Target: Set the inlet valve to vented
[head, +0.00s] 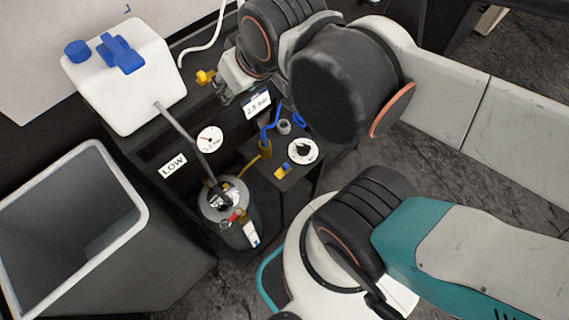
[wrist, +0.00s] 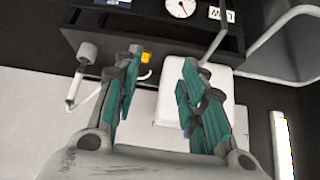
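I cannot tell for certain which fitting is the inlet valve. A small yellow valve handle (head: 205,77) sits at the back edge of the black bench, near the white hose. A yellow piece (wrist: 146,58) shows just beyond the left finger in the wrist view. A second small valve with yellow and blue parts (head: 283,170) sits on the lower black stand. No vented marking is readable. My gripper (head: 224,94) is above the bench beside the yellow handle, partly hidden by my arm. In the wrist view my gripper (wrist: 162,95) has its fingers wide apart with nothing held between them.
A white jug with blue caps (head: 130,85) stands on the bench. A round gauge (head: 209,138), a LOW label (head: 173,166) and a black dial (head: 302,150) are nearby. A metal pressure sprayer (head: 225,205) stands below. A grey bin (head: 110,220) is at left.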

